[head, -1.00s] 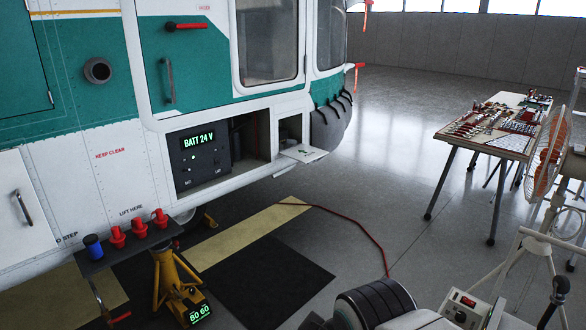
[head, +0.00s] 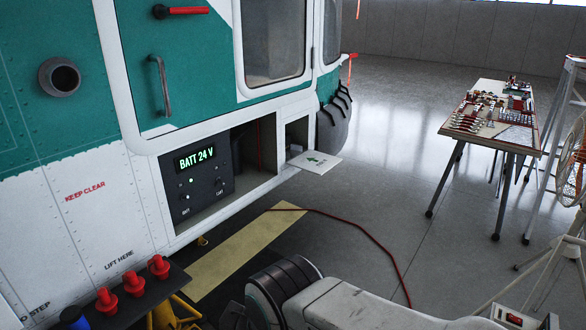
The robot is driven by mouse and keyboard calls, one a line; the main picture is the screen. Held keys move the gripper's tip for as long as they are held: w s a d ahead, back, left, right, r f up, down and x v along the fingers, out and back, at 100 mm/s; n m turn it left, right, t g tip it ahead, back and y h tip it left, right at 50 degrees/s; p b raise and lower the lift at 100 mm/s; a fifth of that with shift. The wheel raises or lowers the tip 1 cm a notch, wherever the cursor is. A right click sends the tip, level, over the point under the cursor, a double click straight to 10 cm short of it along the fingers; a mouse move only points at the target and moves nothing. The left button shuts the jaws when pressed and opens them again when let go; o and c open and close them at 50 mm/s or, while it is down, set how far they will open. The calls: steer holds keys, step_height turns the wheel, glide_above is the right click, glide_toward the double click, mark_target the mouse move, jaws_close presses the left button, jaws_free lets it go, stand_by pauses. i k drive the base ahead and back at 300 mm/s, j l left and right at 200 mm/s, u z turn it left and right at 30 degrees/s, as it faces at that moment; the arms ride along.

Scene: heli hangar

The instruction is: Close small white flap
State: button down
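The small white flap (head: 315,162) is on the helicopter's lower side, at the right end of the open bay. My gripper is not in view.
Left of the flap is a larger open bay with a battery panel (head: 197,180) reading "BATT 24 V". A shelf with red caps (head: 134,284) stands at lower left. A red hose (head: 368,238) crosses the floor. A tool table (head: 490,125) and a fan (head: 571,170) stand at right.

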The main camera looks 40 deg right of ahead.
mark_target(316, 162)
steer(key=i+l+u, duration=0.2)
steer(key=i+l, duration=0.35)
steer(key=i+l+u, duration=0.15)
steer(key=i+l, duration=0.4)
steer(key=l, duration=0.15)
